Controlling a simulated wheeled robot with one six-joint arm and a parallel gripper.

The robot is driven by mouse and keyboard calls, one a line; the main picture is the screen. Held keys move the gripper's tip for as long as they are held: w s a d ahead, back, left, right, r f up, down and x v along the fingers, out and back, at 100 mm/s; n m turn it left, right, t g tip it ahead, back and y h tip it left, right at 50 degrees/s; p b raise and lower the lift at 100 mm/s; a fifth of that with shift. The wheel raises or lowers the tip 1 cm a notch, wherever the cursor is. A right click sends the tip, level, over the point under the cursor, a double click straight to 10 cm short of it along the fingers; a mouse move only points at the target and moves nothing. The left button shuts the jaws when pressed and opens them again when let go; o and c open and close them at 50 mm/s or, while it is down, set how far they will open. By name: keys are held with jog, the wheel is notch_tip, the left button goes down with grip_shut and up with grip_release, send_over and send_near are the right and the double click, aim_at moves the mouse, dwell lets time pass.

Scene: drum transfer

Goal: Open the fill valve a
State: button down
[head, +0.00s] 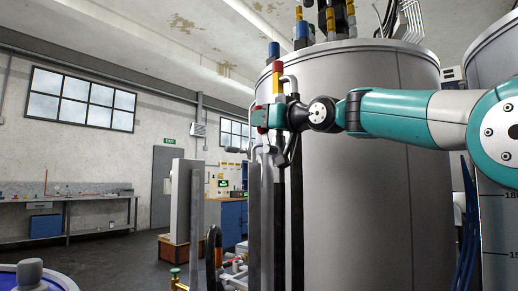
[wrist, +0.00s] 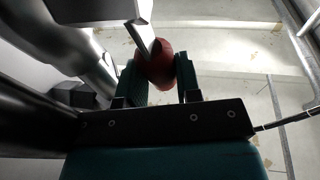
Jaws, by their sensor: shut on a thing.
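My gripper (head: 260,117) reaches left across the front of the large grey tank (head: 365,160) to the upright pipes at its left side. In the wrist view its two dark green fingers are shut on a rounded red knob (wrist: 159,66), one finger on each side. A grey metal bar (wrist: 138,30) runs from the top of the view to the knob, like a lever with a red grip. I take this as the handle of fill valve a, but no label shows. In the head view my gripper and wrist mostly hide the handle.
Upright pipes with yellow and red bands (head: 277,80) stand close to my gripper. A second tank (head: 498,215) is at the right. A blue drum (head: 35,277) is at the lower left. Open floor (head: 110,262) lies at the left, before a workbench (head: 95,200).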

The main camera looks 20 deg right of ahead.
jog(key=t+b, duration=0.1)
jog(key=b, duration=0.1)
jog(key=s+d+t+y+b, duration=0.1)
jog(key=b, duration=0.2)
jog(key=shift+s+f+m+t, duration=0.1)
jog(key=shift+s+m+t, duration=0.2)
jog(key=shift+t, duration=0.1)
jog(key=c, duration=0.8)
grip_release()
jog(key=shift+s, duration=0.1)
jog(key=shift+d, duration=0.1)
jog(key=b+v, duration=0.4)
jog(key=v, duration=1.3)
jog(key=shift+s, duration=0.15)
jog(key=shift+f, duration=0.1)
